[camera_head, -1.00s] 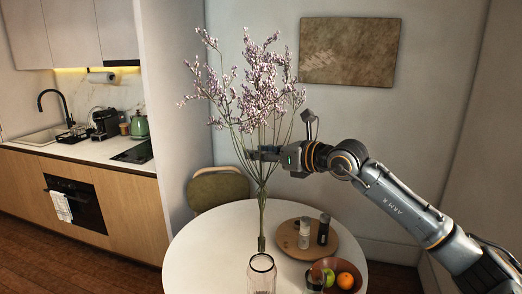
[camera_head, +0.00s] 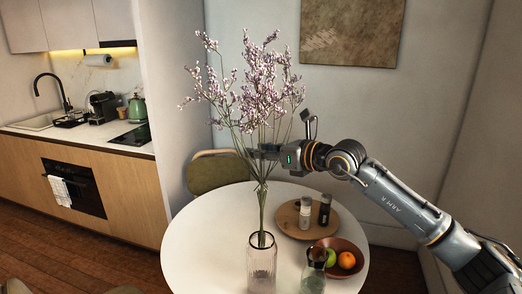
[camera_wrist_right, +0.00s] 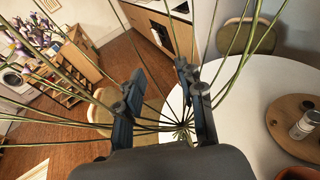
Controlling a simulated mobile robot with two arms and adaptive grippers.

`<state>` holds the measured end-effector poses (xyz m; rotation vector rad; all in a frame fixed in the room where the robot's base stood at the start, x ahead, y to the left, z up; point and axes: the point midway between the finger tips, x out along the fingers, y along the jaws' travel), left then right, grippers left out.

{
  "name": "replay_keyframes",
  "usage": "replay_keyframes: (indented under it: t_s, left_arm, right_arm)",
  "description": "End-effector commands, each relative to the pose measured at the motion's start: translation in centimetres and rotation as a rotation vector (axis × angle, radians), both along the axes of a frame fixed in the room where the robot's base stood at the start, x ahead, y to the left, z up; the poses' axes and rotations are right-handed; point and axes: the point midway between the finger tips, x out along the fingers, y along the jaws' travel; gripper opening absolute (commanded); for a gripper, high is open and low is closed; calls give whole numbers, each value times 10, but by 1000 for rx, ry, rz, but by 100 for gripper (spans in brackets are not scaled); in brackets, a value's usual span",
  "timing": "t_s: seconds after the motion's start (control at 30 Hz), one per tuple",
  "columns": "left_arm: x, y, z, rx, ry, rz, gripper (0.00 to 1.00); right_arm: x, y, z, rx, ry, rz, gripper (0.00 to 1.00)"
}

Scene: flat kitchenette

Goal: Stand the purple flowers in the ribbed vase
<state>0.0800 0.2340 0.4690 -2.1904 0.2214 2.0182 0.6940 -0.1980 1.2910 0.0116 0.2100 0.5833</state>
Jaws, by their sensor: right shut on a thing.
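The purple flowers (camera_head: 255,95) are a tall, spreading bunch, upright in the head view. My right gripper (camera_head: 258,153) is shut on their stems about midway up, and the stems also fan out past its fingers in the right wrist view (camera_wrist_right: 178,122). The clear ribbed vase (camera_head: 262,268) stands upright on the round white table (camera_head: 205,250). The lower stem ends overlap the vase's mouth in the head view; I cannot tell whether they are inside it or in front or behind. The vase cannot be made out in the wrist view. My left gripper is not in view.
Right of the vase are a glass jug (camera_head: 313,278), a bowl (camera_head: 352,249) with fruit, and a round wooden board (camera_head: 289,225) with two shakers. A chair (camera_head: 215,172) stands behind the table. The table's left side is clear.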

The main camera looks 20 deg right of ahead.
Motion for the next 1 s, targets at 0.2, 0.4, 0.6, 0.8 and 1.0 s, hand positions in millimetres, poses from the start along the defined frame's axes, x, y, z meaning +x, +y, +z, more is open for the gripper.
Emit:
replay_keyframes:
  t_s: [0.2,0.4,0.6,0.8,1.0]
  left_arm:
    - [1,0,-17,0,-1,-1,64]
    - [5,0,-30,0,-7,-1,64]
    - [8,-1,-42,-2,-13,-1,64]
    - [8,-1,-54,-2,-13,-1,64]
    - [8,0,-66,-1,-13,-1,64]
  right_arm:
    - [0,0,-18,1,-2,0,5]
    - [0,0,-32,1,-2,0,5]
    - [0,0,-46,1,-1,0,5]
    - [0,0,-60,1,-1,1,5]
    - [0,0,-74,0,-2,0,5]
